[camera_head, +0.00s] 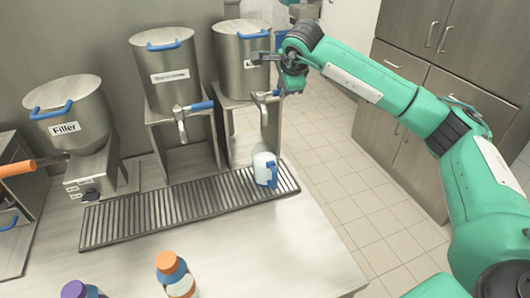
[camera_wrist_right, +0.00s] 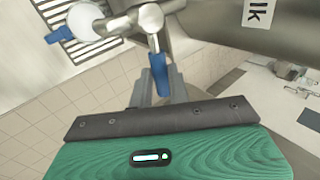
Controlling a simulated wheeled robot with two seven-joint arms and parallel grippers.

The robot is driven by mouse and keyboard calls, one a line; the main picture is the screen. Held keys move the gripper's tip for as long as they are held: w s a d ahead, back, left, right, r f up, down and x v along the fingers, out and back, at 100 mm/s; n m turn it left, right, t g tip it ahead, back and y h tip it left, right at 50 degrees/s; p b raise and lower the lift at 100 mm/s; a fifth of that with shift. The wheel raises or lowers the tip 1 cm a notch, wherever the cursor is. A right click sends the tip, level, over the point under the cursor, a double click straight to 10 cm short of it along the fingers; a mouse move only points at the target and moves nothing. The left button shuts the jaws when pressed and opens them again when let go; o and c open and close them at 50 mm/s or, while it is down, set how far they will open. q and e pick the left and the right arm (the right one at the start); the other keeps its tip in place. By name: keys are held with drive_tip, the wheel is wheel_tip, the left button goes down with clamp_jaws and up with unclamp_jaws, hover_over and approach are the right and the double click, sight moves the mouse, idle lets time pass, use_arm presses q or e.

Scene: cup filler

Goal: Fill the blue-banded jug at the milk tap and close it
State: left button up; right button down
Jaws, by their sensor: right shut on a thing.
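The white jug (camera_head: 264,160) with a blue handle stands upright on the drip grate under the rightmost tank's tap. In the right wrist view the jug (camera_wrist_right: 84,20) shows a round white top; I cannot tell how full it is. The tank (camera_head: 241,62) has a label ending in "lk" in the wrist view. Its tap (camera_wrist_right: 150,20) has a blue lever (camera_wrist_right: 160,72). My right gripper (camera_head: 282,88) is shut on that lever, with its grey fingers on both sides of it. My left gripper is not in view.
The drip grate (camera_head: 190,204) lies on a pale counter (camera_head: 235,255). A middle tank (camera_head: 166,80) has a blue tap lever; a tank labelled Filler (camera_head: 70,112) stands left. Orange-capped (camera_head: 170,265) and purple-capped (camera_head: 80,290) bottles stand at the front. Cabinets (camera_head: 400,60) are right.

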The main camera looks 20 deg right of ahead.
drive_tip(key=shift+w+d+n+y, duration=0.1)
drive_tip(key=shift+w+n+y, duration=0.2)
drive_tip(key=shift+n, duration=0.2)
drive_tip(key=shift+r, duration=0.1)
drive_tip(key=shift+d+r+n, duration=0.1)
drive_tip(key=shift+n, duration=0.3)
drive_tip(key=c, duration=1.4)
unclamp_jaws()
drive_tip(key=shift+w, duration=0.1)
drive_tip(key=shift+c, duration=0.2)
drive_tip(key=shift+o, duration=1)
drive_tip(key=shift+w+f, duration=0.2)
drive_tip(key=shift+s, duration=0.15)
